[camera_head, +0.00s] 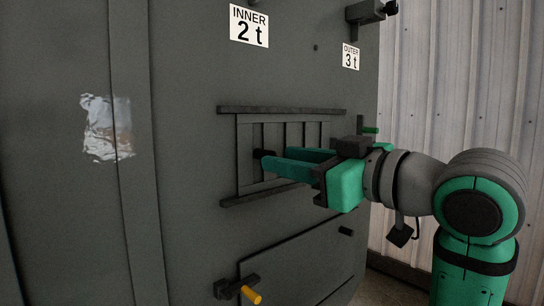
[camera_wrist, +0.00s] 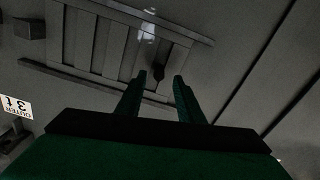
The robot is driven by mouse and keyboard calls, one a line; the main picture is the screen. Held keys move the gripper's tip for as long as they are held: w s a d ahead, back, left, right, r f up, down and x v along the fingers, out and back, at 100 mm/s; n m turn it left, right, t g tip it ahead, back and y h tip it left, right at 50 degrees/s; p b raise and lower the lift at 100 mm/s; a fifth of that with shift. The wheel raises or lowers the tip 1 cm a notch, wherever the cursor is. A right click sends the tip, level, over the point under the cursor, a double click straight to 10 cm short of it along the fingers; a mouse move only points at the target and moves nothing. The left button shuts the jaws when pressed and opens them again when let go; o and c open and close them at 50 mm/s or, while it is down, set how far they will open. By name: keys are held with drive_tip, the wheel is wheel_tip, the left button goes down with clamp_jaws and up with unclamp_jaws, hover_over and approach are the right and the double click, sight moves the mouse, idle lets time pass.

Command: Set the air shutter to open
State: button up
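The air shutter (camera_head: 310,136) is a grey slatted plate between two dark horizontal rails on the enclosure front. Upright slats show in it; I cannot tell how far its slots are uncovered. A small dark knob (camera_head: 262,154) stands out toward its left end. My gripper (camera_head: 275,159) reaches in from the right with its green fingers at the knob. In the wrist view the shutter (camera_wrist: 113,45) is seen upside down, and the knob (camera_wrist: 159,72) lies between the spread fingertips (camera_wrist: 160,78), with a gap on each side. The gripper is open; contact with the knob is not visible.
Below is a hatch with a yellow-handled latch (camera_head: 250,294). A green-tipped fitting (camera_head: 370,130) sits behind my wrist. Labels "INNER 2 t" (camera_head: 249,26) and "OUTER 3 t" (camera_head: 351,57) are above. A dark bracket (camera_head: 368,12) juts out top right. A corrugated wall (camera_head: 455,75) stands behind.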

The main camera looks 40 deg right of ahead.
drive_tip(key=shift+w+a, duration=0.1)
drive_tip(key=shift+w, duration=2.25)
clamp_jaws()
drive_tip(key=shift+w, duration=0.1)
